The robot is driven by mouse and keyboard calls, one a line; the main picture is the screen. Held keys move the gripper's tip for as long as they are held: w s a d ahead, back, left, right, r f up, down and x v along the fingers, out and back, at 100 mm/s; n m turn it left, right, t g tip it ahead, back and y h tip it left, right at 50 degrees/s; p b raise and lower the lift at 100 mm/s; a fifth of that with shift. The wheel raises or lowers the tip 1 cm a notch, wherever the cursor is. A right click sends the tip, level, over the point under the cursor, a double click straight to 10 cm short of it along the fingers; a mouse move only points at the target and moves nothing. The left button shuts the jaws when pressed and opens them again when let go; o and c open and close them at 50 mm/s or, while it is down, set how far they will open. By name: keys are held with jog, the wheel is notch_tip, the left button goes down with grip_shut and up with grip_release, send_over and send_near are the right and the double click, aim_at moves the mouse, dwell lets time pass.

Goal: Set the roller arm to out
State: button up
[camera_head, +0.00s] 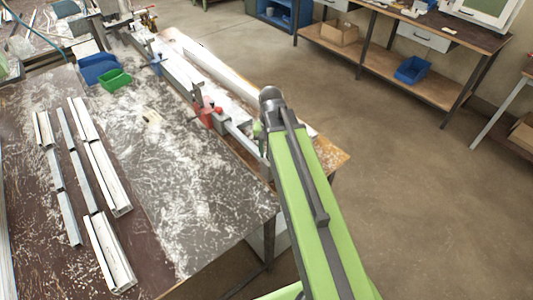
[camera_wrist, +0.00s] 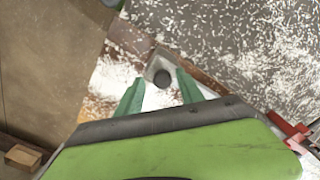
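In the wrist view, my gripper (camera_wrist: 159,77) shows two green fingers spread apart, one on each side of a dark round knob or roller (camera_wrist: 162,78). The roller sits at the end of a grey metal piece (camera_wrist: 163,58), which looks like the roller arm. I see a gap between the fingers and the roller; their height difference cannot be told. In the head view, my green arm reaches over the bench end and hides most of the gripper. The roller is not clearly seen there.
A red clamp (camera_head: 208,112) stands on the bench rail, left of my arm; a red part (camera_wrist: 298,138) shows in the wrist view. Metal profiles (camera_head: 107,175) lie on the chip-strewn bench, with a green bin (camera_head: 115,79) and a blue bin behind. Open floor (camera_head: 420,190) lies right.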

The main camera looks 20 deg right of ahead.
jog(key=shift+a, duration=0.1)
jog(key=shift+r, duration=0.1)
notch_tip(320, 180, up, 17)
jog(key=p, duration=1.7)
jog(key=shift+r, duration=0.15)
jog(key=s+a+f+n+b, duration=0.2)
jog(key=a+f+b, duration=0.3)
jog(key=f+b, duration=0.4)
jog(key=s+a+f+n+b, duration=0.1)
jog(key=a+f+n+b, duration=0.2)
jog(key=f+b, duration=0.7)
jog(key=shift+s+a+f, duration=0.2)
jog(key=shift+s+a, duration=0.15)
jog(key=shift+a, duration=0.65)
